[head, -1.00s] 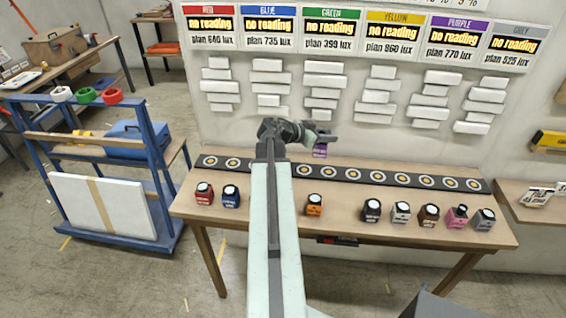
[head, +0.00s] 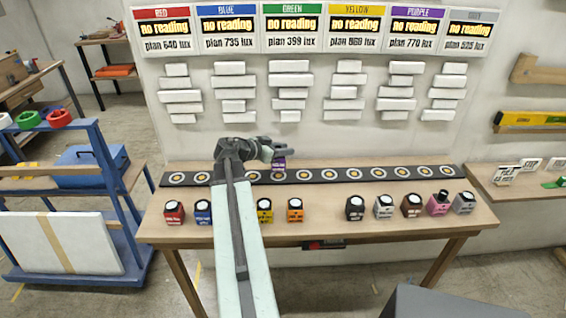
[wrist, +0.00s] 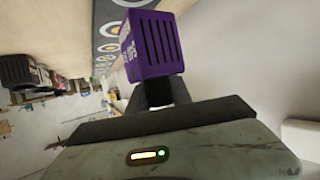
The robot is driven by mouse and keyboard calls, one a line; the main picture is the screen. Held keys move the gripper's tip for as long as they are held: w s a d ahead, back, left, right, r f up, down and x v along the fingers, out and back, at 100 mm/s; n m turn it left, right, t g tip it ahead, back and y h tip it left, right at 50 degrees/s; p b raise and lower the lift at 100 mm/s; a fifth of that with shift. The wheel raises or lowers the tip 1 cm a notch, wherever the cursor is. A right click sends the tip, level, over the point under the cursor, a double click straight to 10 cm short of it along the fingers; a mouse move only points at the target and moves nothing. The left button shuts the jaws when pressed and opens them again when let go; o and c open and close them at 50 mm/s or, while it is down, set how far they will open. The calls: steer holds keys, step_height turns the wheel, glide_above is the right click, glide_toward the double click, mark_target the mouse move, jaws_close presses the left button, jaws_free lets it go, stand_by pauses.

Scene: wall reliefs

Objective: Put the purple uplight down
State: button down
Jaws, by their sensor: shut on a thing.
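The purple uplight (head: 279,162) is a small dark purple block held in my gripper (head: 268,150), which is shut on it. In the head view it shows in front of the wall side of the table, overlapping the black strip (head: 335,173) with ringed round marks. I cannot tell whether the uplight touches the strip.
Several other uplights stand along the table's front, including red (head: 174,212), blue (head: 203,211), yellow (head: 264,210), orange (head: 295,210) and pink (head: 438,203). White wall blocks (head: 290,92) hang below the purple sign (head: 414,28) and other signs. The strip right of my gripper is clear.

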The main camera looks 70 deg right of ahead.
mark_target(284, 158)
step_height(284, 158, down, 4)
steer(key=b, duration=0.3)
steer(key=shift+r, duration=0.35)
steer(key=shift+f, duration=0.15)
steer(key=c, duration=1.6)
jaws_free()
steer(key=shift+f, duration=0.1)
steer(key=o, duration=0.4)
steer(key=shift+o, duration=0.2)
steer(key=shift+r, duration=0.3)
steer(key=p+v, duration=0.5)
steer(key=v, duration=0.7)
